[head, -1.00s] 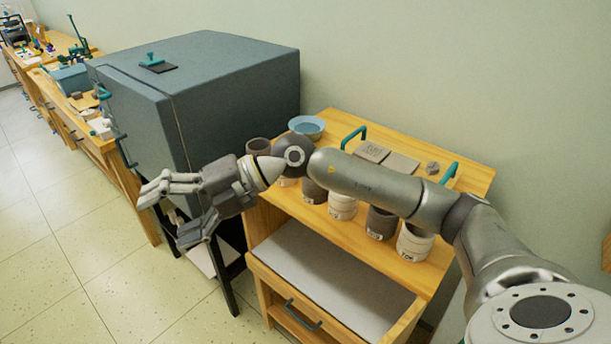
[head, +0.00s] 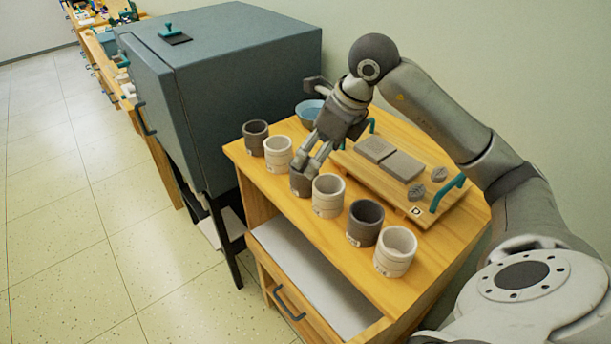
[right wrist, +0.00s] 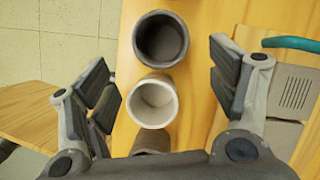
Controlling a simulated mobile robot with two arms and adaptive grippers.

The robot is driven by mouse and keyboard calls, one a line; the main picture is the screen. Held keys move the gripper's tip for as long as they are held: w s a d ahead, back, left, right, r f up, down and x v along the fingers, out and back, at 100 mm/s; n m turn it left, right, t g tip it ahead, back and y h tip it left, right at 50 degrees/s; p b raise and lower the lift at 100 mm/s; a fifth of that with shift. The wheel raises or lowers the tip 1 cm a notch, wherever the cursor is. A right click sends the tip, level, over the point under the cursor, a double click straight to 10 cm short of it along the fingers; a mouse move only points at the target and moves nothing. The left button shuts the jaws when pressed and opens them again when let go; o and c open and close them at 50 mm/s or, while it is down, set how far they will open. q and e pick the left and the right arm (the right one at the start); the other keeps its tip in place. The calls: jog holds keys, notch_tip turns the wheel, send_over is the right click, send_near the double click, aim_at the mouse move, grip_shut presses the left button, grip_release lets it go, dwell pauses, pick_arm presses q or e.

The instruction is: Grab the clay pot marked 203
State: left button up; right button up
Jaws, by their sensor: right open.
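Several clay pots stand in a row on the wooden cabinet top, dark and light alternating. In the head view, my right gripper (head: 312,162) points down over the row, its fingers in front of a dark pot (head: 300,185) and partly hiding it. A light pot (head: 328,196) stands beside that one. In the right wrist view, my right gripper (right wrist: 163,85) is open and empty, with a light pot (right wrist: 152,102) between its fingers' lines and a dark pot (right wrist: 160,40) beyond. Another dark pot is mostly hidden by the gripper body. Pot labels are too small to read. My left gripper is out of view.
A wooden tray (head: 418,213) with teal handles and grey slabs lies behind the pots. A blue bowl (head: 308,110) stands at the back. A grey-blue kiln (head: 240,60) borders the cabinet on the left. A drawer (head: 300,275) is open below.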

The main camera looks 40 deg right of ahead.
aim_at(304, 176)
jog(key=x, duration=0.2)
jog(key=shift+w+a+f, duration=0.2)
jog(key=shift+a+f, duration=0.05)
jog(key=shift+f, duration=0.05)
jog(key=shift+w+f, duration=0.15)
jog(key=shift+f, duration=0.25)
jog(key=shift+f+p, duration=0.2)
jog(key=shift+p, duration=0.15)
jog(key=p+x, duration=0.2)
jog(key=x, duration=0.2)
jog(key=shift+w+d+f, duration=0.1)
jog(key=shift+w+d, duration=0.05)
jog(key=shift+w, duration=0.15)
jog(key=shift+w+f, duration=0.1)
jog(key=shift+f, duration=0.2)
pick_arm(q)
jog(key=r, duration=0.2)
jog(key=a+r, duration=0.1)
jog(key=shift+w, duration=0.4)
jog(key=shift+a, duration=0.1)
pick_arm(e)
jog(key=shift+c, duration=0.3)
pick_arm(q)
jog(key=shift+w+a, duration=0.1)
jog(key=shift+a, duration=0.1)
pick_arm(e)
jog(key=c, duration=1.1)
